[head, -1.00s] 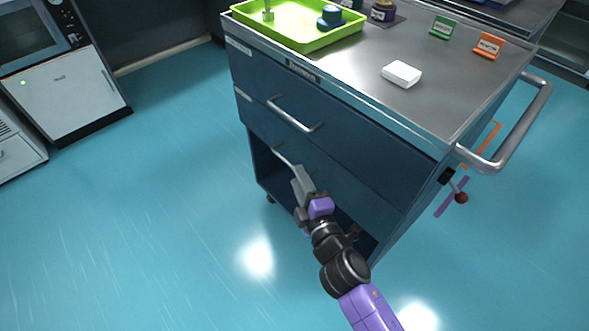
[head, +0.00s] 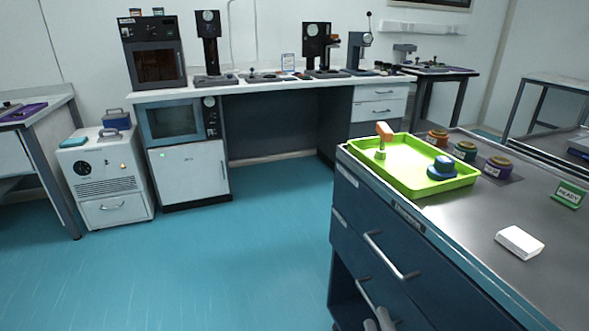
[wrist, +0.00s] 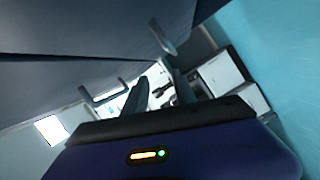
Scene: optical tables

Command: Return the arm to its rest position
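My gripper (head: 378,321) shows only in part at the bottom edge of the head view, in front of the dark blue drawer cart and just below its lower drawer handle (head: 368,299). The rest of my arm is out of that view. In the wrist view my gripper (wrist: 162,88) has its two dark fingers apart, with bright background between them and nothing held. A drawer handle (wrist: 161,37) shows beyond the fingers, and another bar handle (wrist: 103,95) shows to the left. I cannot tell the exact gap between fingers and handles.
The cart (head: 410,240) stands close on the right. Its top bears a green tray (head: 425,190), several jars, a READY sign (head: 569,194) and a white block (head: 519,242). A bench (head: 270,85) with instruments stands behind. Open blue floor (head: 220,260) lies to the left.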

